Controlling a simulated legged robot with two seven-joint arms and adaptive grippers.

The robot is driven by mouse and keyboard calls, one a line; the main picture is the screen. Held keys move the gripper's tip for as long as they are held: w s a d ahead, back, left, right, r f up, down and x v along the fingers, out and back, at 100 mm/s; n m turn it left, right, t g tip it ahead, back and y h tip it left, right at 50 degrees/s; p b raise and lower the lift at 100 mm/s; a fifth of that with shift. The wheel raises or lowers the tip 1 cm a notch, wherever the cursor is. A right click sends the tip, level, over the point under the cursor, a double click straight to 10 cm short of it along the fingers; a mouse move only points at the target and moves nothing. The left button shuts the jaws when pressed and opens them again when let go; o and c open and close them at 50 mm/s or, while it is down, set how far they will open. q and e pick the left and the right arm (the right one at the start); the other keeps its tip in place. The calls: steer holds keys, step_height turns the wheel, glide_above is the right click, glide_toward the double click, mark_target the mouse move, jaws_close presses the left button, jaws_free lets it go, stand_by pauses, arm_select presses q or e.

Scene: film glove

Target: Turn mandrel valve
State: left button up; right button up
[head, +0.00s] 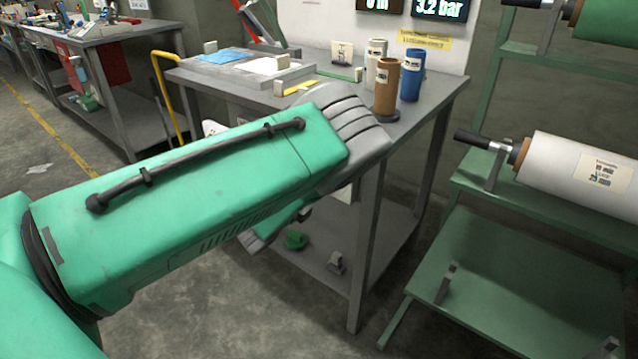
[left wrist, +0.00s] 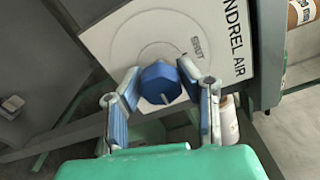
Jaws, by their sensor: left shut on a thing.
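The mandrel valve is a blue faceted knob (left wrist: 160,83) on a pale panel lettered "MANDREL AIR" (left wrist: 237,50) in the left wrist view. My left gripper (left wrist: 160,84) has blue-padded fingers on both sides of the knob and is shut on it. A pale pointer mark shows at the knob's lower edge. In the head view my green left arm (head: 200,195) reaches in from the left and hides the valve and the fingertips. My right gripper is in neither view.
A grey workbench (head: 437,97) carries brown, white and blue cylinders at its right end. A green rack (head: 520,250) with a white film roll (head: 570,165) stands at right. A yellow handle (head: 165,95) stands left of the bench. Open floor lies in front.

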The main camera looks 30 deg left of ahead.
arm_select(q)
steer(key=shift+s+d+f, duration=0.15)
steer(key=shift+s+f, duration=0.05)
steer(key=shift+f, duration=0.3)
steer(key=o, duration=1.1)
steer(key=shift+o, duration=0.4)
steer(key=shift+w+r, duration=0.1)
steer(key=shift+r, duration=0.15)
steer(key=s+a, duration=0.1)
steer(key=s, duration=1.1)
steer(key=shift+f, duration=0.15)
